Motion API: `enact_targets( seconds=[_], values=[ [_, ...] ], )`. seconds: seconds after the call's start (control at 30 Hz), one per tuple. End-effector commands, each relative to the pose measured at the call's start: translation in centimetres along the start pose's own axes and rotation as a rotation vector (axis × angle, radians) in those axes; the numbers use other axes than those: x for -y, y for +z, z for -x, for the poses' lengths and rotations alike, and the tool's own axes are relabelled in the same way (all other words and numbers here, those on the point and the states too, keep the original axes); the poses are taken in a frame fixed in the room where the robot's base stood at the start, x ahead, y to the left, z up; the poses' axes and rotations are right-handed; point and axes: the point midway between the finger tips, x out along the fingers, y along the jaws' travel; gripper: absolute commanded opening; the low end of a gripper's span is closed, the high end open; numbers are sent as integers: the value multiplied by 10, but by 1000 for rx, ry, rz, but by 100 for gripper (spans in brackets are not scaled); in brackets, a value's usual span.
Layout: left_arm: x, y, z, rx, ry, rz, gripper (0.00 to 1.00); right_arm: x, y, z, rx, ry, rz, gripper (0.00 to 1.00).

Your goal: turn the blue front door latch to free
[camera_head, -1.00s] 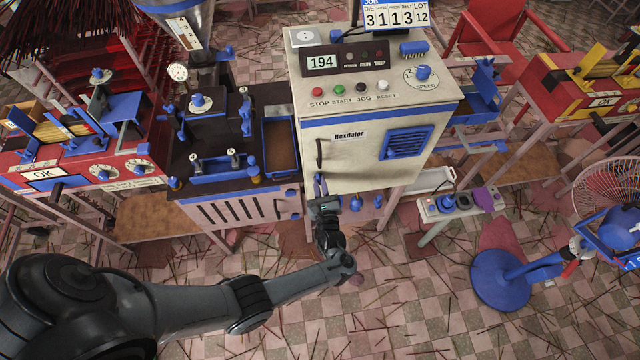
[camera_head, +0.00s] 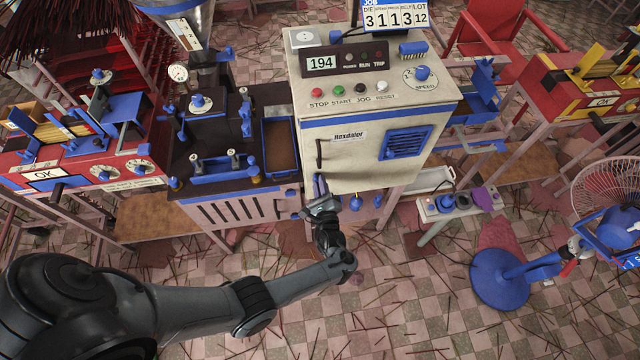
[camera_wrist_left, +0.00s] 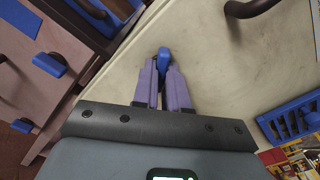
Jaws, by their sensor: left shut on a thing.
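The blue latch (camera_wrist_left: 164,57) is on the cream door (camera_wrist_left: 205,50) of the machine, and its end shows between my fingertips in the left wrist view. My left gripper (camera_wrist_left: 164,76) has its two purple fingers shut on the latch. In the head view the left gripper (camera_head: 320,186) is at the lower left of the cream door (camera_head: 365,170), below the black handle (camera_head: 320,153). The gripper covers most of the latch there, so its exact angle is hard to tell. The door looks shut. My right gripper is not in view.
A blue vent (camera_head: 407,142) is on the door's right side. Blue knobs (camera_head: 356,202) sit below the door, right of my gripper. The brown-topped machine (camera_head: 180,178) with blue parts stands close on the left. The floor in front is open, with scattered sticks.

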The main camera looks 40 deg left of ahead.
Motion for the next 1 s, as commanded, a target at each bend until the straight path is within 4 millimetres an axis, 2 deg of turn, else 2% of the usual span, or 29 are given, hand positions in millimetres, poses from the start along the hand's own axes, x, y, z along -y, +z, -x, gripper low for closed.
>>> enact_targets(
  seconds=[0.57, 0.6, 0.77, 1.0],
  values=[
    [0, 0, 0, 0, 1, 53, 0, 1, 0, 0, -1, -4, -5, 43],
    [0, 0, 0, 0, 1, 53, 14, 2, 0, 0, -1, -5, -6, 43],
    [0, 0, 0, 0, 0, 53, 38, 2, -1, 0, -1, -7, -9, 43],
    [0, 0, 0, 0, 0, 52, 38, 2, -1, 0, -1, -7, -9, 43]
  ],
)
